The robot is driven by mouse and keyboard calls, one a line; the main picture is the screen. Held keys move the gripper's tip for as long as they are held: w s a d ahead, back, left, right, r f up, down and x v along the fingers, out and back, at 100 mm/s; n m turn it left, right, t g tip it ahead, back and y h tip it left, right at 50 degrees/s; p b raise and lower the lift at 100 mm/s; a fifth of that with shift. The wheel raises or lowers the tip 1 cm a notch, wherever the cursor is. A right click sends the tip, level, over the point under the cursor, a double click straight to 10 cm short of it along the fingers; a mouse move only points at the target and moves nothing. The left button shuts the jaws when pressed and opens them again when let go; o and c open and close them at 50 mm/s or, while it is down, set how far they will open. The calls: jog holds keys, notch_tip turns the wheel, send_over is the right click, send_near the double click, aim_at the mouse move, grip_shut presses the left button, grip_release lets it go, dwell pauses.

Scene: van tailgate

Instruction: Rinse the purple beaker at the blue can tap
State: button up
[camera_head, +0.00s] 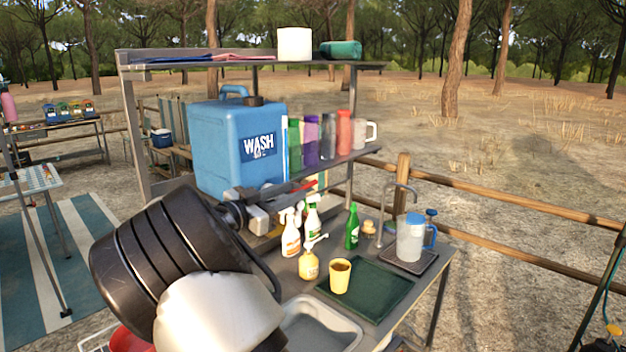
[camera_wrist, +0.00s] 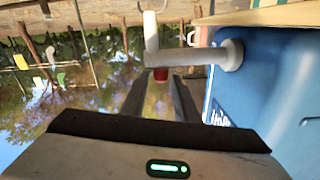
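The purple beaker (camera_head: 311,140) stands in a row of coloured vessels on the shelf, right of the blue can (camera_head: 222,150) marked WASH. In the wrist view the picture is upside down, and the blue can (camera_wrist: 270,80) fills the right side. Its pale grey tap (camera_wrist: 195,58) sticks out leftward, with a red knob (camera_wrist: 160,75). My gripper (camera_wrist: 160,84) has two dark fingers apart, with the red knob showing between their tips; contact is unclear.
Below the shelf are spray bottles (camera_head: 291,232), a green bottle (camera_head: 352,226), a yellow cup (camera_head: 340,275) on a dark green mat (camera_head: 385,290), a clear jug (camera_head: 411,238) and a grey basin (camera_head: 318,328). A red vessel (camera_head: 344,132) stands farther right on the shelf.

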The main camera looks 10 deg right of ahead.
aim_at(313, 183)
jog(key=p+x, duration=0.2)
jog(key=x, duration=0.7)
jog(key=shift+w, duration=0.1)
grip_shut()
